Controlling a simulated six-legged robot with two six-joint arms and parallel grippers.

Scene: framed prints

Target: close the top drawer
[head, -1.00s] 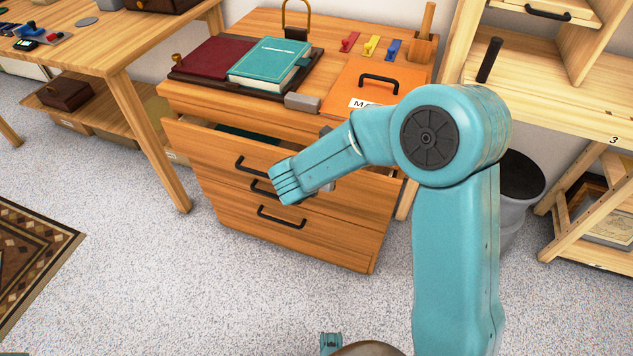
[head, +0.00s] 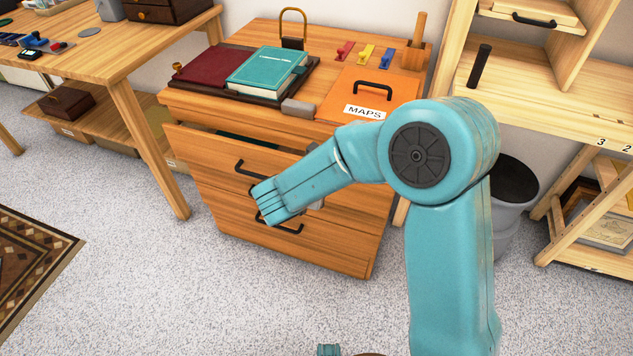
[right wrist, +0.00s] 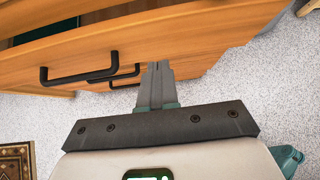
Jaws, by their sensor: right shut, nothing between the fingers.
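The top drawer (head: 210,155) of the wooden cabinet is partly pulled out, with a dark green item (head: 240,136) visible in its gap. Its front, with a black handle (right wrist: 80,76), also shows in the right wrist view. My right gripper (right wrist: 158,66) is shut and empty, its fingertips at the lower part of the drawer front, right of the handle. I cannot tell whether they touch it. In the head view my teal right arm covers the right part of the drawers and hides the fingers. My left gripper is not in view.
On the cabinet top lie a teal book (head: 266,70), a dark red book (head: 214,68) and an orange MAPS folder (head: 352,92). A table (head: 110,55) stands left and a grey bin (head: 510,195) right. The speckled floor in front is clear.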

